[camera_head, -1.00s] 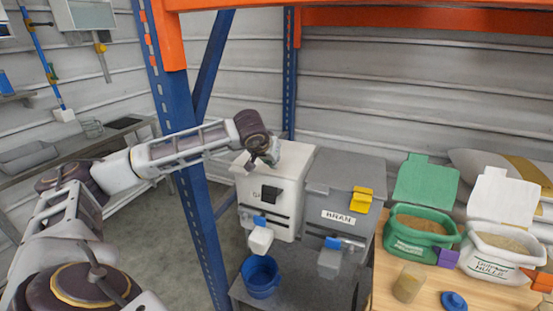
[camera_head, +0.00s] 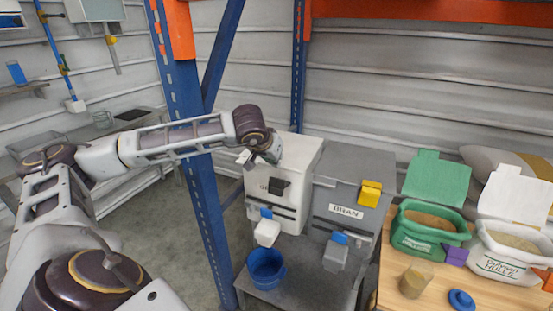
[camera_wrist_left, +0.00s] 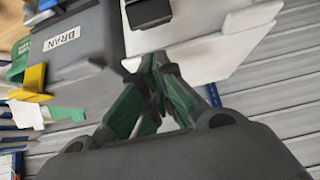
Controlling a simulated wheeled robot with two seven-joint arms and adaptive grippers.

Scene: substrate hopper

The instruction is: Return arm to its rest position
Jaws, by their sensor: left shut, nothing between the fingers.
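My left arm comes in from the left in the head view and reaches across the blue rack post. Its gripper (camera_head: 262,155) is partly hidden by the wrist and is in front of the upper part of the white hopper (camera_head: 300,170). In the left wrist view the green and dark fingers (camera_wrist_left: 150,62) are together at the tips, with nothing between them. The white hopper and the grey BRAN hopper (camera_wrist_left: 75,50) lie beyond them. My right gripper is not in view.
The blue post (camera_head: 190,150) stands close to my left forearm. The grey BRAN hopper (camera_head: 340,190) is beside the white one. A blue bucket (camera_head: 266,270) sits below. A green sack (camera_head: 420,237) and a white sack (camera_head: 510,262) stand on the wooden table (camera_head: 390,285).

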